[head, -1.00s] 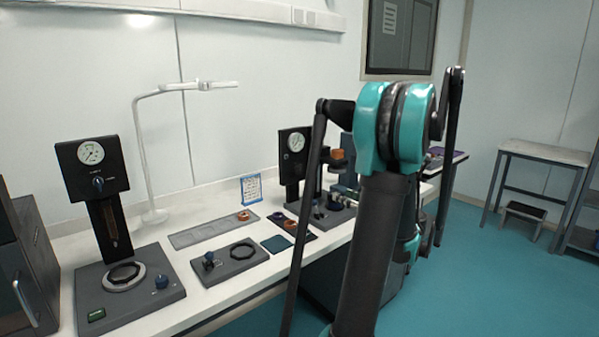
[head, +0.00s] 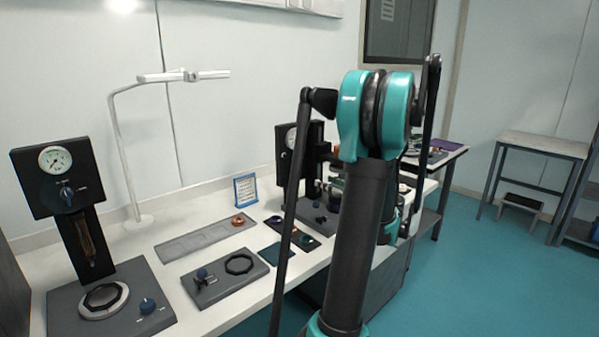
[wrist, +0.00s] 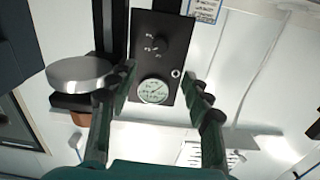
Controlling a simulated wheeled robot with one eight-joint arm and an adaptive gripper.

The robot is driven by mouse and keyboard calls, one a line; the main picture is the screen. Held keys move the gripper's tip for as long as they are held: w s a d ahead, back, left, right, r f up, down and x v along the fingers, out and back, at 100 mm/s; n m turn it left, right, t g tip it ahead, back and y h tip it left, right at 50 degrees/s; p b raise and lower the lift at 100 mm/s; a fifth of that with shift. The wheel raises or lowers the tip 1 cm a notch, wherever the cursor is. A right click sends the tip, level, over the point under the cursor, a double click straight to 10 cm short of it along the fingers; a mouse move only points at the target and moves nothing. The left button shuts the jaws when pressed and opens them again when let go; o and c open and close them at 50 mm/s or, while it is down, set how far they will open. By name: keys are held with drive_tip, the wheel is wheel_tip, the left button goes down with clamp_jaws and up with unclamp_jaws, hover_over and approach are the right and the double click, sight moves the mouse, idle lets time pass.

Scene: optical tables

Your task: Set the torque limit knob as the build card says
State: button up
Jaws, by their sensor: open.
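In the wrist view, seen upside down, a black panel carries a dark knob (wrist: 158,45) with small white marks and a round gauge (wrist: 153,91). The marks are too small to read, and I cannot tell if this is the torque limit knob. My gripper (wrist: 159,75) is open and empty, its fingers on either side of the panel's gauge end. In the head view my arm hides my gripper. A blue-framed card (head: 245,188), probably the build card, stands on the bench by the far gauge station (head: 300,150). Its edge shows in the wrist view (wrist: 203,10).
A nearer gauge station (head: 70,230) has a blue knob (head: 67,192) below its gauge and another blue knob (head: 147,306) on its base. A grey plate with a black ring (head: 225,275), a flat grey tray (head: 185,246) and a white lamp (head: 130,150) share the bench.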

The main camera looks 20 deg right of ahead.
sight(298, 170)
drive_tip(key=x, duration=1.4)
drive_tip(key=shift+w, duration=0.2)
clamp_jaws()
